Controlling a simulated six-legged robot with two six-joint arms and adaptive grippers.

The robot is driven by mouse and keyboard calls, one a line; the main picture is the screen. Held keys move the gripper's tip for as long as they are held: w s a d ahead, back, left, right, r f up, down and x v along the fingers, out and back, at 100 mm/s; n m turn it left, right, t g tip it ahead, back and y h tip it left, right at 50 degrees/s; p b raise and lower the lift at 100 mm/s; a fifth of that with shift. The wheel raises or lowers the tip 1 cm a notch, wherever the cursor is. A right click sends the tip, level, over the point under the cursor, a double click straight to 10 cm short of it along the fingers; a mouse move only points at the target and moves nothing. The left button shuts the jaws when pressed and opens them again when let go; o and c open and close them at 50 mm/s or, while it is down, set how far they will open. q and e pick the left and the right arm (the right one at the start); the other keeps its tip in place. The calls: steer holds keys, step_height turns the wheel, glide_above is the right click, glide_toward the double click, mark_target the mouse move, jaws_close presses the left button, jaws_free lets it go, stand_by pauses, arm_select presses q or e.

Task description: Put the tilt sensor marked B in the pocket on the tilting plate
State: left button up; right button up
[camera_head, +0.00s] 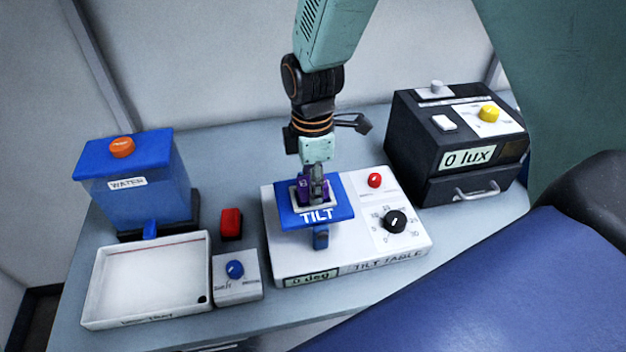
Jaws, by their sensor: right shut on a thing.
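The blue tilting plate (338,210), marked TILT, sits level on the white tilt table (285,262), whose display reads 0 deg. My right gripper (316,190) points down over the plate's pocket (299,204), which has a pale rim. It is shut on a purple tilt sensor (302,190), which is at the pocket. I cannot tell whether the sensor is fully seated, and its marking is too small to read. My left gripper is not in view.
The tilt table has a black knob (395,221) and a red button (375,180). A black lux box (420,150) stands at the right. A blue water tank (150,195), a white tray (95,285), a red block (231,222) and a small switch box (237,289) stand left.

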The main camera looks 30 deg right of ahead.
steer(key=shift+f, duration=0.2)
stand_by(0.3)
steer(key=shift+f, duration=0.1)
steer(key=o, duration=1.3)
steer(key=shift+o, duration=0.2)
steer(key=shift+o, duration=1.1)
steer(key=shift+r+p, duration=4.05)
steer(key=shift+p, duration=0.2)
